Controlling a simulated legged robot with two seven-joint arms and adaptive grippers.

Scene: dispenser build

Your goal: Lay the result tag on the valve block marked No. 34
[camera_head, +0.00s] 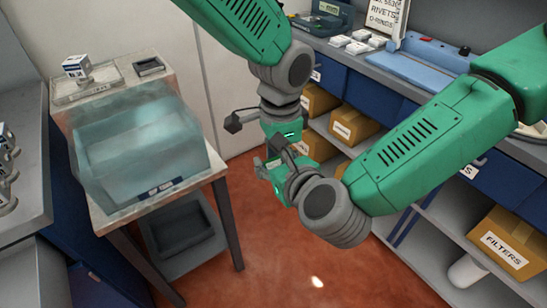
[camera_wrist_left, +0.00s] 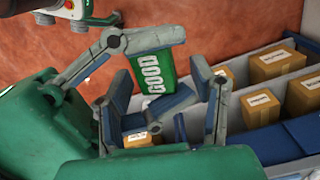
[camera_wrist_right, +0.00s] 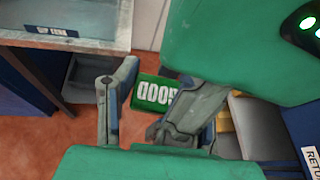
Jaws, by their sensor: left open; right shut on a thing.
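The green result tag (camera_wrist_left: 153,72), with white letters GOOD, is between the two hands; it also shows in the right wrist view (camera_wrist_right: 155,94). My right gripper (camera_head: 268,166) is shut on it, above the floor. My left gripper (camera_head: 262,124) is open, close to the right gripper and tag. I cannot tell whether it touches the tag. A white and blue valve block (camera_head: 77,67) stands on a grey tray at the back left. More valve blocks (camera_head: 5,165) stand at the left edge, partly cut off. No number 34 is readable on any block.
A translucent blue bin (camera_head: 145,150) sits on the small table in front of the tray. A grey counter (camera_head: 32,165) is at the left. Shelves with cardboard boxes (camera_head: 505,243) line the right. Red floor lies open between them.

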